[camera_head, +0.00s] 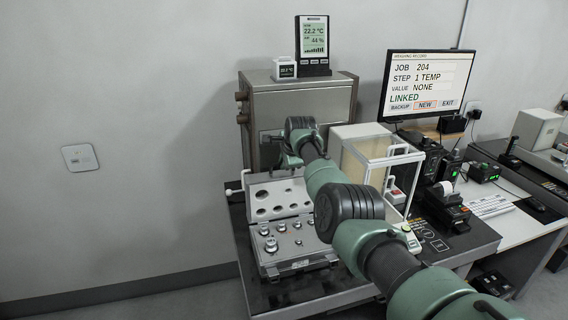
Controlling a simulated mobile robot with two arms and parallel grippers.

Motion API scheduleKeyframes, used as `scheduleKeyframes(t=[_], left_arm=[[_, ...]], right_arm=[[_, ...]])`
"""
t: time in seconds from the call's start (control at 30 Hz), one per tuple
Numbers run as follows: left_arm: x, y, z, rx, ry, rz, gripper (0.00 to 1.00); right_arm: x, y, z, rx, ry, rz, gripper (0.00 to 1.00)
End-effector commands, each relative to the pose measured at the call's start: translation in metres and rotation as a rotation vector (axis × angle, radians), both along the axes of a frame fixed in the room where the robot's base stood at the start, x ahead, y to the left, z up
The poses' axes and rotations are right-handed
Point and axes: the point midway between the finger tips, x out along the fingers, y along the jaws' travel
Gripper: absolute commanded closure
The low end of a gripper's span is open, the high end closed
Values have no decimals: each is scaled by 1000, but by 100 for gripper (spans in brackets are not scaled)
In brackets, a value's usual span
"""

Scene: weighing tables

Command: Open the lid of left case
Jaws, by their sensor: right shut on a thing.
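The left case (265,270) is a silver-grey box at the front left of the dark weighing table. Several metal weights (271,245) stand in its base. Its lid (258,187) is raised at the back, showing a pale inside with round holes. My right arm reaches across from the lower right, and my right gripper (291,163) is at the lid's upper edge, shut on the lid. The fingertips are small and partly hidden by the wrist. The arm also covers the right side of the lid. My left gripper is not in view.
A metal cabinet (283,98) stands behind the lid. A glass-sided balance (362,150) stands right of the arm. A monitor (428,84), a black printer (445,205) and small devices crowd the right side.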

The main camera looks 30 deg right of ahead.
Motion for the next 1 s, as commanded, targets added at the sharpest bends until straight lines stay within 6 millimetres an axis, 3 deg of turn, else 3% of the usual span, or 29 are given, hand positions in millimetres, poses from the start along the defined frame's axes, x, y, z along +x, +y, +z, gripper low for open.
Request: scheduleKeyframes(t=[0.37,0.4,0.47,0.5,1.0], left_arm=[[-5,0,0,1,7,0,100],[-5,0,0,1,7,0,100],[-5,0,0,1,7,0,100],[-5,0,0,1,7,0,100],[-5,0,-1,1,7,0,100]], right_arm=[[1,-1,3,-3,-5,1,100],[1,-1,3,-3,-5,1,86],[1,-1,3,-3,-5,1,70],[1,-1,3,-3,-4,1,68],[-3,1,6,-2,-4,0,68]])
